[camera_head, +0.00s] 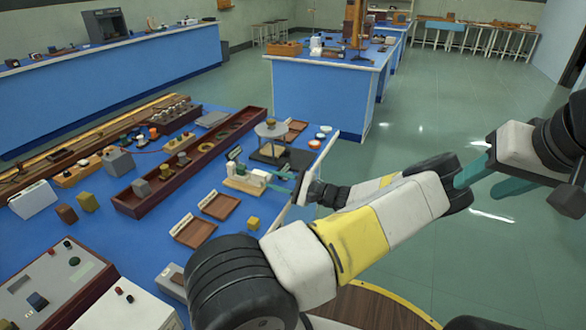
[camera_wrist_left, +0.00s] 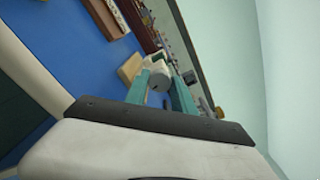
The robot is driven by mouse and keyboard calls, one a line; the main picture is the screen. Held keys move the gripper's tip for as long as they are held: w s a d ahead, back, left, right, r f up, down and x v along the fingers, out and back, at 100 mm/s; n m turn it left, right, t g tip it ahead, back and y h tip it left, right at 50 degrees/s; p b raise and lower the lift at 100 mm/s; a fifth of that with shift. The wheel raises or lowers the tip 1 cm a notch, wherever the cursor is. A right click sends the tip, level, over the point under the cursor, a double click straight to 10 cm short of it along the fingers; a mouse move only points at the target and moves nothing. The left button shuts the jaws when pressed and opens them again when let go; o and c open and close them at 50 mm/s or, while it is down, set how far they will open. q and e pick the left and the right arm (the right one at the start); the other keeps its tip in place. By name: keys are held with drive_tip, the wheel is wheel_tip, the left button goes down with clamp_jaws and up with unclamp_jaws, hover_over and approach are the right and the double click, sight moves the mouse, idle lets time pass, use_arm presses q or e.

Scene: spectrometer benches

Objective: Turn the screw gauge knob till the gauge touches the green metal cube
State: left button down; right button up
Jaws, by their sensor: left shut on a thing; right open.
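The screw gauge (camera_head: 240,184) sits on a cream base near the right edge of the blue bench; its pale base also shows in the left wrist view (camera_wrist_left: 130,68). My left gripper (camera_head: 273,176) reaches it from the right. My right gripper (camera_head: 484,180) is open and empty, above the floor at the right.
Wooden trays (camera_head: 220,207) and a yellowish cube (camera_head: 253,223) lie in front of the gauge. A round-topped stand (camera_head: 271,131) is close behind it. A long dark red rack (camera_head: 190,164) lies to the left. The floor right of the bench is clear.

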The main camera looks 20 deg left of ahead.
use_arm(q)
drive_tip(key=m, duration=0.4)
idle(1.3)
drive_tip(key=c, duration=1.1)
unclamp_jaws()
drive_tip(key=shift+o, duration=0.2)
drive_tip(key=shift+d, duration=0.1)
